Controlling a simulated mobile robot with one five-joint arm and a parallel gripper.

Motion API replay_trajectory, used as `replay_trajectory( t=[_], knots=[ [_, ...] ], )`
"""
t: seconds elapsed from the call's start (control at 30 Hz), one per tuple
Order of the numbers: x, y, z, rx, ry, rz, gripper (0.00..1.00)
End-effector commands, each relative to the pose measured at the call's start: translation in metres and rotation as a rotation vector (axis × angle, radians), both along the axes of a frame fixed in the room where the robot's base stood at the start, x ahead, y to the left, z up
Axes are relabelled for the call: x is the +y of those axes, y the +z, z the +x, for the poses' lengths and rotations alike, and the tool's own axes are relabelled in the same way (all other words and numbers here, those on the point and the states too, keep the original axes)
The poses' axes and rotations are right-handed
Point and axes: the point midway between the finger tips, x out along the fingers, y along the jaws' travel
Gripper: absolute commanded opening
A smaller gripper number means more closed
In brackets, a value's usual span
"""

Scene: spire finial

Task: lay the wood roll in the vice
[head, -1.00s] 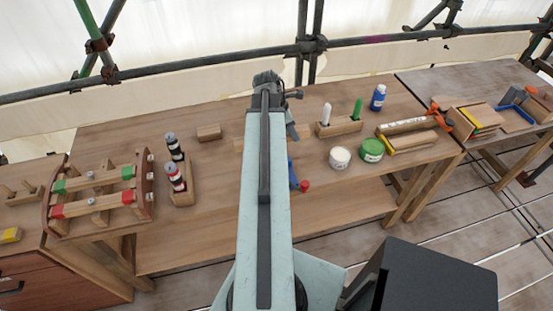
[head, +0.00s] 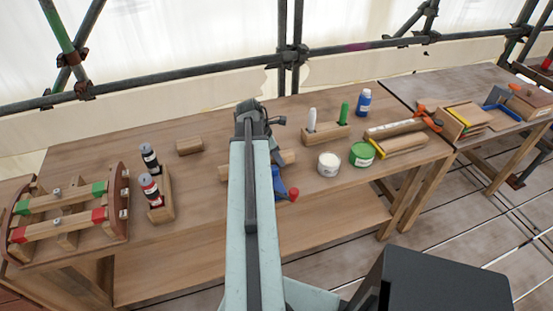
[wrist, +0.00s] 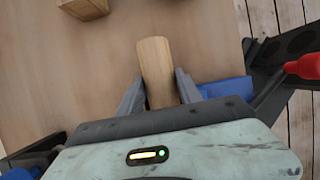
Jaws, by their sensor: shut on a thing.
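The wood roll (wrist: 157,68) is a pale round piece between the two fingers of my gripper (wrist: 160,92) in the wrist view. The gripper is shut on it, and its far end sticks out beyond the fingers. The vice (head: 279,181) is blue with a red knob, just right of my arm. In the wrist view its blue part (wrist: 228,88) lies beside the right finger. I cannot tell whether roll and vice touch.
A wooden block (head: 189,146) and a rack with two bottles (head: 163,206) stand left. A holder with white and green handles (head: 325,132), a white tub (head: 328,164) and a green tub (head: 361,155) stand right. A clamp frame (head: 68,213) is far left.

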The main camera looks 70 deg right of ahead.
Motion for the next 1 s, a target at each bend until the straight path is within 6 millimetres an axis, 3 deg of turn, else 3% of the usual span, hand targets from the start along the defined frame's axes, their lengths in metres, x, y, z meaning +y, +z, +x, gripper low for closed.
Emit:
replay_trajectory(
  t=[0.03, 0.07, 0.13, 0.57, 0.77, 1.0],
  knots=[
    [0.0, -0.003, 0.0, 0.0, 0.0, 0.0, 0.0],
    [0.0, -0.003, 0.0, 0.0, 0.0, 0.0, 0.44],
    [0.0, -0.002, 0.0, 0.0, 0.0, 0.0, 0.63],
    [0.001, 0.005, 0.001, 0.0, 0.001, 0.0, 0.63],
    [0.008, 0.036, 0.009, 0.0, 0.003, 0.0, 0.63],
    [0.021, 0.09, 0.026, 0.0, 0.004, -0.001, 0.63]
  ],
)
